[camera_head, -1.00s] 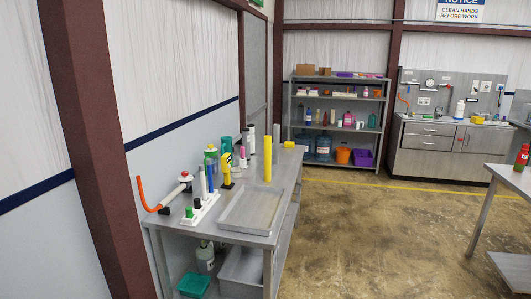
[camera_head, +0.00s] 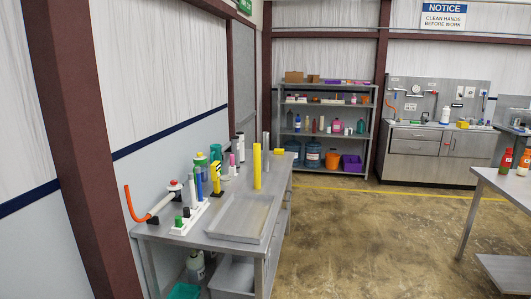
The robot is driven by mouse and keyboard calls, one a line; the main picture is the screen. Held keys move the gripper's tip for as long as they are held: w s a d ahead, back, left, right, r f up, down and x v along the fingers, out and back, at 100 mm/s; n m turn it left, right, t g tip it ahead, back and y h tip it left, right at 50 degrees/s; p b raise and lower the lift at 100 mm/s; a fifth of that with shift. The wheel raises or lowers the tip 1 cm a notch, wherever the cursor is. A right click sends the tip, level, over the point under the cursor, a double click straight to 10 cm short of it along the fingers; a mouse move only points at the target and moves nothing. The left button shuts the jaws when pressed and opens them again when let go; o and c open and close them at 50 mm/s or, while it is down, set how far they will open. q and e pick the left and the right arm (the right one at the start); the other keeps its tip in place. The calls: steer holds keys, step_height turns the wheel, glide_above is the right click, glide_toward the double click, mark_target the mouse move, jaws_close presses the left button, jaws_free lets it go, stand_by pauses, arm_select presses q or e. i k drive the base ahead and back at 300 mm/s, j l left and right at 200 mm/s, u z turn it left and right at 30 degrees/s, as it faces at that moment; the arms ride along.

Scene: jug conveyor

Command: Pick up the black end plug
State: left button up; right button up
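A white holder (camera_head: 190,224) stands on the left end of the grey metal workbench (camera_head: 214,243). A small black piece (camera_head: 186,212) stands upright in it, behind a short green piece (camera_head: 178,221). The black piece looks like the black end plug, but it is too small to be sure. A blue rod (camera_head: 198,184) and a white rod (camera_head: 191,189) stand towards the holder's far end. Neither of my grippers is in view.
A shallow grey tray (camera_head: 241,218) lies right of the holder, with a tall yellow cylinder (camera_head: 257,166) behind it. A white tube with an orange hose (camera_head: 132,204) lies left. Shelves (camera_head: 325,89) stand at the back. The floor (camera_head: 345,240) right of the bench is clear.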

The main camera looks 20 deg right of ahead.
mark_target(187, 211)
steer(key=i+l+z, duration=0.45)
steer(key=i+z, duration=0.2)
steer(key=i+l+z, duration=0.1)
steer(key=i+z, duration=0.4)
steer(key=i, duration=1.5)
steer(key=i+l+u, duration=0.1)
steer(key=i+u, duration=0.3)
steer(key=i, duration=0.15)
steer(key=i+l+u, duration=0.35)
steer(key=i, duration=0.15)
steer(key=i+l+u, duration=0.8)
steer(key=i+l, duration=0.05)
steer(key=i, duration=0.05)
